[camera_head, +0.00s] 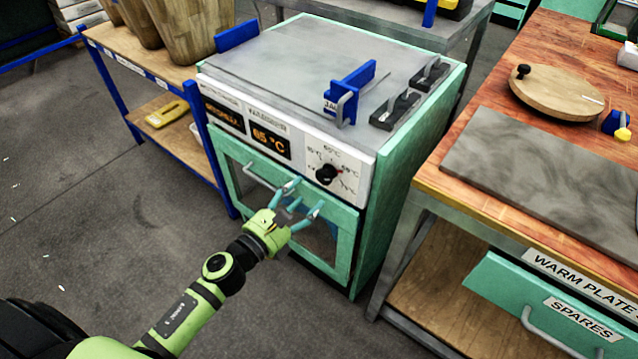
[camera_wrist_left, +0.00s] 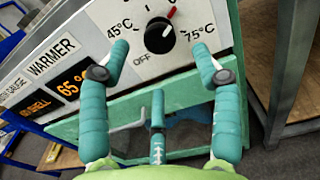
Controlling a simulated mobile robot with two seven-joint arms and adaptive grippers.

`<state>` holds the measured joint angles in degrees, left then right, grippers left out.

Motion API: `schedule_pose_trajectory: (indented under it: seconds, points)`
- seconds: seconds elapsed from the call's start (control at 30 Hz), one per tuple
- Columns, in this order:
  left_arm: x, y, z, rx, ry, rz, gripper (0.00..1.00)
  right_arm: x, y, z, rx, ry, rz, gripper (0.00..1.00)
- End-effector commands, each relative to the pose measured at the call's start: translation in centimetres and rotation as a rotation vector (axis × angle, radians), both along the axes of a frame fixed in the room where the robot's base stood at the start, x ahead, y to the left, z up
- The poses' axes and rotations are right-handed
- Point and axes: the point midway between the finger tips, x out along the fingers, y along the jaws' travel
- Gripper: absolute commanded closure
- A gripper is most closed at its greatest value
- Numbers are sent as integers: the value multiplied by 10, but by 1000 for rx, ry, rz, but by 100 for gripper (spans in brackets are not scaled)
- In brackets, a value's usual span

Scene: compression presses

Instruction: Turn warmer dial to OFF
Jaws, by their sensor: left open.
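The black warmer dial (camera_head: 327,174) is on the white front panel of the teal warmer (camera_head: 369,225). It also shows in the left wrist view (camera_wrist_left: 158,38), with marks from OFF and 45°C around to 75°C. Its red pointer is turned to the upper right in the wrist view, between 45°C and 75°C, away from OFF. The orange display (camera_head: 267,140) reads 65 °C. My left gripper (camera_head: 304,197) is open and empty, in front of the warmer just below the dial. In the wrist view its fingertips (camera_wrist_left: 161,52) lie on either side of the dial, apparently short of it. My right gripper is not in view.
A door handle (camera_head: 262,180) runs across the warmer's teal door, close to my left fingers. A wooden bench (camera_head: 480,185) with a grey slab is at right. Open floor (camera_head: 80,220) lies at left.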

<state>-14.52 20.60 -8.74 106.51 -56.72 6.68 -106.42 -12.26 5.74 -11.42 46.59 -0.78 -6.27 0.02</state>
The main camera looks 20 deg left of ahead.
Motion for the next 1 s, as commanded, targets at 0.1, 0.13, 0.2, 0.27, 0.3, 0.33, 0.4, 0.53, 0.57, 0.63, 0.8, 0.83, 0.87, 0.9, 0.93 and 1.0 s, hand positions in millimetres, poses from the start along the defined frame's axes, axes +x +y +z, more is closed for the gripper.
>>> schedule_pose_trajectory:
  seconds: [0.1,0.13,0.2,0.27,0.3,0.33,0.4,0.53,0.57,0.63,0.8,0.83,0.87,0.9,0.93,1.0]
  points:
    - [19,-6,3,-4,-1,1,36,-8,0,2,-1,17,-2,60]
    - [23,-8,3,-4,-1,2,36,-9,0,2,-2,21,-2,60]
    - [33,-12,2,-5,1,2,36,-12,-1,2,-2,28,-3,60]
    - [41,-14,2,-6,2,3,36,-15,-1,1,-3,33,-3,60]
    - [45,-16,1,-7,2,3,36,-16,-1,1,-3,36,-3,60]
    - [48,-17,1,-7,2,3,36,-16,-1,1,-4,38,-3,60]
    - [52,-19,1,-7,4,2,36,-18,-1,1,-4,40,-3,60]
    - [56,-20,0,-7,5,2,36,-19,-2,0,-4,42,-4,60]
    - [56,-20,0,-7,5,2,36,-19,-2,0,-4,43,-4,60]
    - [56,-20,0,-7,5,2,36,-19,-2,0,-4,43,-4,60]
    - [56,-20,0,-8,5,3,64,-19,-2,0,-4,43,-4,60]
    - [56,-20,0,-8,5,2,76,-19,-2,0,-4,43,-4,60]
    - [56,-20,0,-8,5,2,88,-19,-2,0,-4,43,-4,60]
    - [56,-20,0,-8,5,3,92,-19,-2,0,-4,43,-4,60]
    - [56,-20,0,-8,5,3,92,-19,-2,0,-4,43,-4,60]
    - [56,-20,0,-8,5,2,92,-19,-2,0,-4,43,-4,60]
